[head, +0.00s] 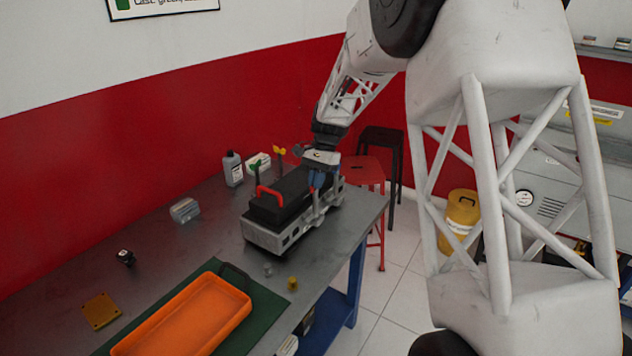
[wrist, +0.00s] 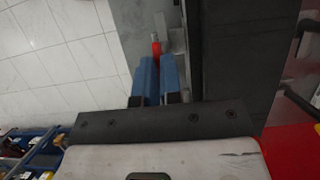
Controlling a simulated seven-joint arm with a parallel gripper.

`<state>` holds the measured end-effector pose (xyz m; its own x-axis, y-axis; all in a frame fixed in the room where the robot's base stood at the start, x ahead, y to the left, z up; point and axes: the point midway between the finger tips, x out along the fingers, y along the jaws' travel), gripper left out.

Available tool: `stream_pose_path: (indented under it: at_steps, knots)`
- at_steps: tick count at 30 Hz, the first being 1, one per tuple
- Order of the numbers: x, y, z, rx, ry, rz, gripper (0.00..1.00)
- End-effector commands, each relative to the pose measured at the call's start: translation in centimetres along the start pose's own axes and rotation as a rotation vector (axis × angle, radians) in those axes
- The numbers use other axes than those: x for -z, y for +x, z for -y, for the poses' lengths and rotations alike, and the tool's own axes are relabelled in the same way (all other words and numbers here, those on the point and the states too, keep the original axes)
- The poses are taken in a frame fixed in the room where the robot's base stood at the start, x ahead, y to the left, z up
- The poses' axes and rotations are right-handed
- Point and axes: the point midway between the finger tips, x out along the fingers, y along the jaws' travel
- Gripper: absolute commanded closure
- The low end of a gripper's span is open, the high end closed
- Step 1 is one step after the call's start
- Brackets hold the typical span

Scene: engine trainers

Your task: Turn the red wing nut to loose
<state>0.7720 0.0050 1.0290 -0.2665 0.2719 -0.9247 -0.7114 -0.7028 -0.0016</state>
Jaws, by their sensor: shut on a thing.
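The engine trainer (head: 262,237) stands on the bench, a grey base with a black block on top and a red handle (head: 262,189). In the wrist view a small red part, which looks like the red wing nut (wrist: 156,48), shows at the tips of my gripper (wrist: 157,63). The two blue fingers are close together and shut on it. In the head view my gripper (head: 317,180) points down at the right end of the trainer. There the red wing nut cannot be made out, so its angle is unclear.
A yellow wing nut (head: 279,151) and a dark one (head: 298,150) stand up behind the trainer. An orange tray (head: 190,325) lies on a green mat (head: 268,312) in front. A grey bottle (head: 233,169) stands at the back.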

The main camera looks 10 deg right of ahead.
Motion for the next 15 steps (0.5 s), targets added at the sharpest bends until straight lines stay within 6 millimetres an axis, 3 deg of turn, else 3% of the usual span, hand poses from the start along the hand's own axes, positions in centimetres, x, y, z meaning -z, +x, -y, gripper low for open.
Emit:
stream_pose_path:
  at_steps: [15]
  knots:
    - [0.03, 0.61, -0.09, 0.031, 0.088, 0.006, 1.0]
